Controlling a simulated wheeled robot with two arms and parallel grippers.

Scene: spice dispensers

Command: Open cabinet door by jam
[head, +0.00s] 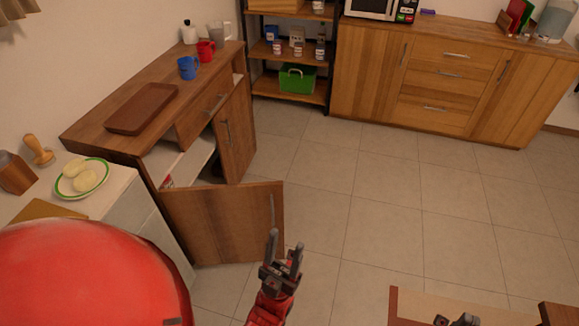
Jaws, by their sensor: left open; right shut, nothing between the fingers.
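The wooden cabinet (88,138) stands at the left against the wall. Its near door (222,228) is swung wide open, with a vertical handle (272,209) near its free edge. Its far door (236,135) also stands ajar. A shelf (190,162) shows inside, with a small red-and-white item (168,182) at its near end; I cannot tell if it is jam. My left gripper (284,248) is open and empty, by the near door's free edge below the handle; contact is unclear. My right gripper (455,319) is shut and empty, mostly cut off at the bottom edge.
A brown tray (141,108), a blue mug (188,68) and a red mug (206,51) stand on the cabinet top. A plate (83,178) is on the white counter. A shelf rack (299,92) and wooden sideboard (450,75) stand behind. The tiled floor between is clear.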

